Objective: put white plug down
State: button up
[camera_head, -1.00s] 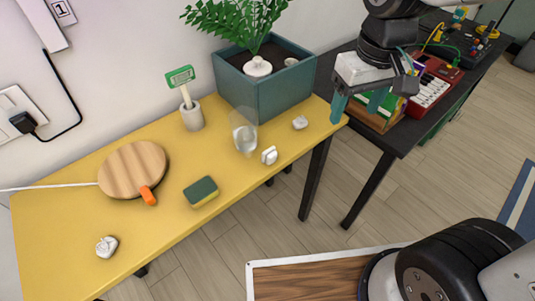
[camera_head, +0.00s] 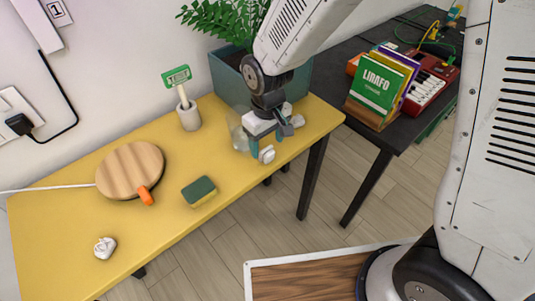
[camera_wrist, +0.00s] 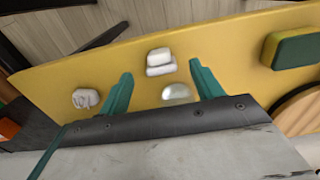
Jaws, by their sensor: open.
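The white plug (camera_head: 266,154) rests on the yellow table near its front edge. In the wrist view the white plug (camera_wrist: 160,62) lies on the tabletop, just beyond and between the teal fingertips. My gripper (camera_head: 268,142) is over the right part of the table, pointing down close behind the plug. In the wrist view my gripper (camera_wrist: 161,74) has its fingers spread with nothing held between them.
A clear glass (camera_head: 238,134) stands close to my gripper, left of it. A crumpled white lump (camera_wrist: 85,98) lies to one side. A sponge (camera_head: 199,191), round wooden board (camera_head: 128,168) and grey cup (camera_head: 189,116) stand further left. A planter (camera_head: 229,84) is behind.

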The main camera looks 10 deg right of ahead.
aim_at(267, 149)
notch_tip(267, 149, down, 3)
jog(key=shift+a+f, duration=0.1)
jog(key=shift+f, duration=0.05)
jog(key=shift+c, duration=0.3)
jog(key=c, duration=1.1)
